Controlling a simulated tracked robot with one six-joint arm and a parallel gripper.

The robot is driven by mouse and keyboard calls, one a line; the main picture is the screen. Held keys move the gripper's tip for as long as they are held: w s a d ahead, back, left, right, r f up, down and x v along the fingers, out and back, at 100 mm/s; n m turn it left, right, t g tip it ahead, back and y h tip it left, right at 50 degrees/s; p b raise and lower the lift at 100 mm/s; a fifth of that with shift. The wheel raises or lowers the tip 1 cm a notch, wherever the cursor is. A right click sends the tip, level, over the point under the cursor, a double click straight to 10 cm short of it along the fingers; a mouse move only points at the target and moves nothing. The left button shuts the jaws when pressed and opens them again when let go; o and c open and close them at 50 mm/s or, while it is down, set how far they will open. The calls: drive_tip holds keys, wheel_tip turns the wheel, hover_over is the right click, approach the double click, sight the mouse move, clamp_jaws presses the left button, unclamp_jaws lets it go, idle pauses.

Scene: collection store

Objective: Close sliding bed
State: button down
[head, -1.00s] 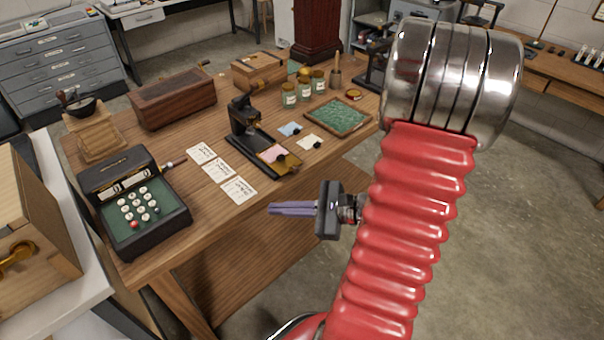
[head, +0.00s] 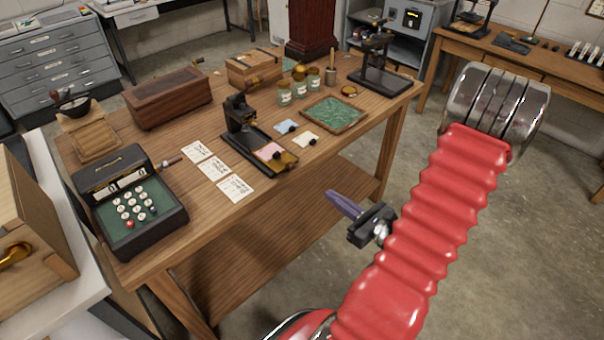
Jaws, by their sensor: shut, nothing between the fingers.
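A small black press (head: 237,112) stands on the wooden table. Its sliding bed (head: 284,166) reaches out from under the press toward the table's front edge, carrying a pink card (head: 268,151). The bed's outer end looks brass-coloured and has a small black knob. My gripper (head: 332,194) has purple fingers, shut and empty. In the picture it is below and right of the bed, in front of the table's front side and apart from the bed. The bed and press are not hidden by my arm.
Blue and cream cards with black knobs (head: 306,140) lie right of the bed, near a green tray (head: 334,113). White printed cards (head: 216,169) lie left. A black keyed machine (head: 128,203) stands front left, another black device (head: 379,66) back right. Open floor lies right of the table.

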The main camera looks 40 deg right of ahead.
sight(294, 168)
drive_tip(key=shift+w+f, duration=0.15)
drive_tip(key=shift+w, duration=2.2)
drive_tip(key=shift+w+f, duration=0.2)
drive_tip(key=shift+w, duration=2.1)
drive_tip(key=shift+w+f, duration=0.15)
drive_tip(key=shift+w, duration=2.2)
drive_tip(key=shift+d, duration=0.15)
